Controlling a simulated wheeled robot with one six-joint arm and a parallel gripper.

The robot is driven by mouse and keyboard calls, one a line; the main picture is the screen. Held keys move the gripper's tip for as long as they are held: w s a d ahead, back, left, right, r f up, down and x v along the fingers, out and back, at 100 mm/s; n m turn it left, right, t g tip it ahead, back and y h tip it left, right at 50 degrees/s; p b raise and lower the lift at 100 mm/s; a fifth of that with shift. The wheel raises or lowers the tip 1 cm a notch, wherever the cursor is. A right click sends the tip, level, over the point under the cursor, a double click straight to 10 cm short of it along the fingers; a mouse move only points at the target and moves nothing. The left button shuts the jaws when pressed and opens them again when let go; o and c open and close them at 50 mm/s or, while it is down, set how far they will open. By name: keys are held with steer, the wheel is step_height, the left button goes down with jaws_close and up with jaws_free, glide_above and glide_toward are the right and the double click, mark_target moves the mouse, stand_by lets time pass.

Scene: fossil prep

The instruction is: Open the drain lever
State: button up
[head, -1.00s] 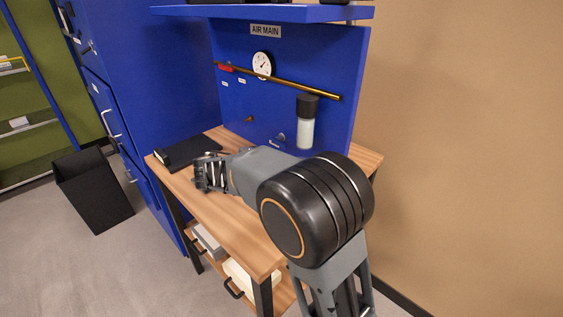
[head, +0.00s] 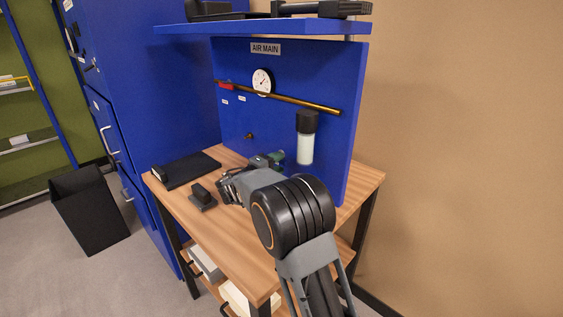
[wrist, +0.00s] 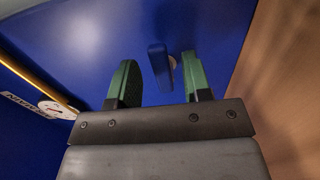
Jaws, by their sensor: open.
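The drain lever appears to be the short blue handle (wrist: 158,66) in the wrist view, set by a small pale round pivot on the blue panel. My gripper (wrist: 159,64) is open, with one green fingertip on each side of the lever and visible gaps to both. I cannot tell how deep the fingers reach or whether they touch the panel. In the head view my gripper (head: 271,160) is at the lower panel, left of the filter bowl (head: 306,140), and hides the lever there.
The blue AIR MAIN panel (head: 345,135) carries a gauge (head: 262,81), a brass pipe (head: 310,105) and a small brass fitting (head: 249,136). A black mat (head: 195,168) and a small black object (head: 203,196) lie on the wooden bench (head: 235,235). A shelf (head: 270,26) overhangs.

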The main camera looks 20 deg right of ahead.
steer(key=shift+x, duration=1.15)
jaws_close()
